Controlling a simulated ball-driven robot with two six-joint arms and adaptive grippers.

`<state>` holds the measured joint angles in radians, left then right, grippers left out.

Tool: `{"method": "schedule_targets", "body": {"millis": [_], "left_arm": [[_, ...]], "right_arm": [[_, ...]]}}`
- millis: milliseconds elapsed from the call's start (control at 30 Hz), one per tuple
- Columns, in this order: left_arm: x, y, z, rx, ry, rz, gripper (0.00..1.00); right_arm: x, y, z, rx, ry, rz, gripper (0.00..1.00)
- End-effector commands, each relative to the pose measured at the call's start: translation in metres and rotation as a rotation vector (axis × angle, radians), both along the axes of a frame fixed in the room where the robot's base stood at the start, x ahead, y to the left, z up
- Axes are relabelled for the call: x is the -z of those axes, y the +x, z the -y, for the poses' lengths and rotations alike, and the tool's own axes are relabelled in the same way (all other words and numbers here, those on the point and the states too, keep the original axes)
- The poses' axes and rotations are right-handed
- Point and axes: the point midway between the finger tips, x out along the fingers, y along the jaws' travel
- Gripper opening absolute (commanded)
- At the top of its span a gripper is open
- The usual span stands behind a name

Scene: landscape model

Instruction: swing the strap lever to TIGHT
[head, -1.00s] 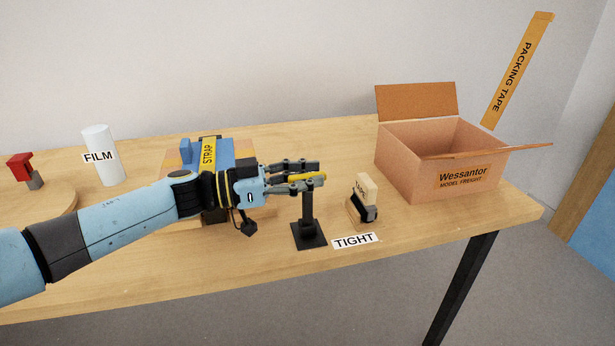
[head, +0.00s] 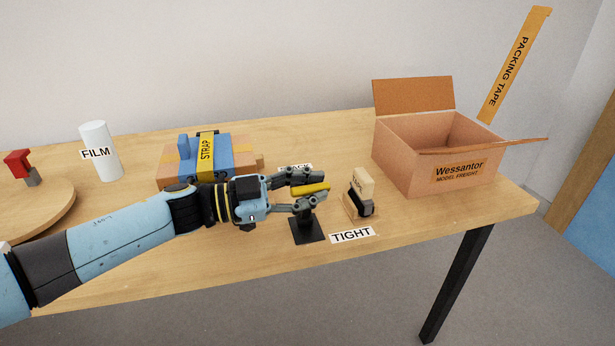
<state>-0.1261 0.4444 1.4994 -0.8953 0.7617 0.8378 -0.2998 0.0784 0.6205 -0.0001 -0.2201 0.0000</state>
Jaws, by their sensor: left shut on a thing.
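The strap lever has a yellow handle (head: 311,189) on a short black stand (head: 307,229) near the table's front edge. My left gripper (head: 314,187) has its fingers around the yellow handle and is shut on it; the fingers hide part of the lever. A white TIGHT label (head: 352,235) lies on the table to the right of the stand's base. Another white label (head: 301,167) behind the fingers is mostly hidden. A box with blue bands and a yellow STRAP band (head: 206,146) sits behind my forearm. My right gripper is not in view.
A wooden tape block (head: 361,185) stands just right of the lever. An open Wessantor carton (head: 402,157) is at the right end of the wooden table. A white FILM roll (head: 105,160) and a round wooden stand (head: 35,208) are at the left.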

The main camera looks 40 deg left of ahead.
Motion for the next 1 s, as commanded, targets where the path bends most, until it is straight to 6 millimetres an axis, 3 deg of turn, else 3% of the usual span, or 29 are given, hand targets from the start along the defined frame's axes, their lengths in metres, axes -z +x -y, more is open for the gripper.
{"method": "schedule_targets", "body": {"millis": [700,1000], "left_arm": [[0.042,-0.029,0.033,0.001,0.479,0.408,0.00],[0.053,-0.032,0.037,0.001,0.512,0.435,0.00]], "right_arm": [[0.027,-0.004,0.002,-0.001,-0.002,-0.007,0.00],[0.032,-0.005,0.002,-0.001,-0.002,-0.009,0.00]]}}
